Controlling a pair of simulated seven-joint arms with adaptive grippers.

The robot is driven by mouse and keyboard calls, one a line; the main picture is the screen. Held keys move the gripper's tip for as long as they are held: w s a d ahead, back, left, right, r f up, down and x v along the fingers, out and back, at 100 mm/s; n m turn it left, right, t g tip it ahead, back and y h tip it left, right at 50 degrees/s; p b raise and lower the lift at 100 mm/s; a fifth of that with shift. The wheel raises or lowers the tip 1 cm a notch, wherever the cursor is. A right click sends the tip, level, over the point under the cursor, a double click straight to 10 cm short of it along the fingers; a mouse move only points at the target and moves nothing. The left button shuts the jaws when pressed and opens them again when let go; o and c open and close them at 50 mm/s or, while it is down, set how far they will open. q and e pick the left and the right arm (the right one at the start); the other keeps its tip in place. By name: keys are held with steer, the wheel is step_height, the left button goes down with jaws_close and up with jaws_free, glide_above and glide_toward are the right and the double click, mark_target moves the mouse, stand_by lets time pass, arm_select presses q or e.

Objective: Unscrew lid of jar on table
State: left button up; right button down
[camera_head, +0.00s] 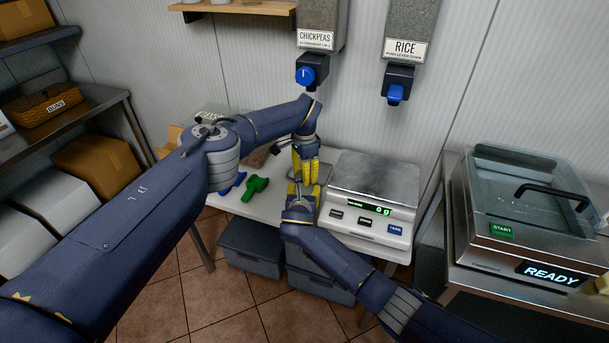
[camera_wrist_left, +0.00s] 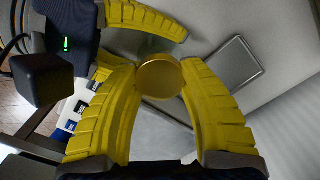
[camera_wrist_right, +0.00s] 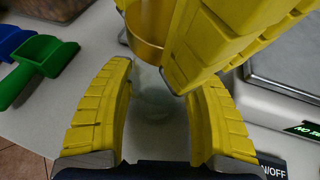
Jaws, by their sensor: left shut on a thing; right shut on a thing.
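The jar's round gold lid (camera_wrist_left: 160,78) sits between the yellow fingers of my left gripper (camera_wrist_left: 163,88), which is shut on it. In the head view, my left gripper (camera_head: 304,174) reaches down just above my right gripper (camera_head: 303,188). The clear glass jar (camera_wrist_right: 153,98) shows faintly between the fingers of my right gripper (camera_wrist_right: 157,85), which is shut on it. The gold lid (camera_wrist_right: 146,48) is above the jar in the right wrist view. I cannot tell whether lid and jar still touch. In the head view the fingers hide both.
A scale (camera_head: 372,190) stands on the table right of the grippers. A green scoop (camera_head: 254,187) and a blue scoop (camera_head: 235,183) lie to the left. Chickpeas (camera_head: 316,40) and rice (camera_head: 405,48) dispensers hang above. Grey bins (camera_head: 250,250) stand beneath the table.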

arm_select(q)
steer(key=shift+r, duration=0.15)
steer(key=shift+r, duration=1.9)
arm_select(e)
steer(key=shift+c, duration=1.6)
jaws_free()
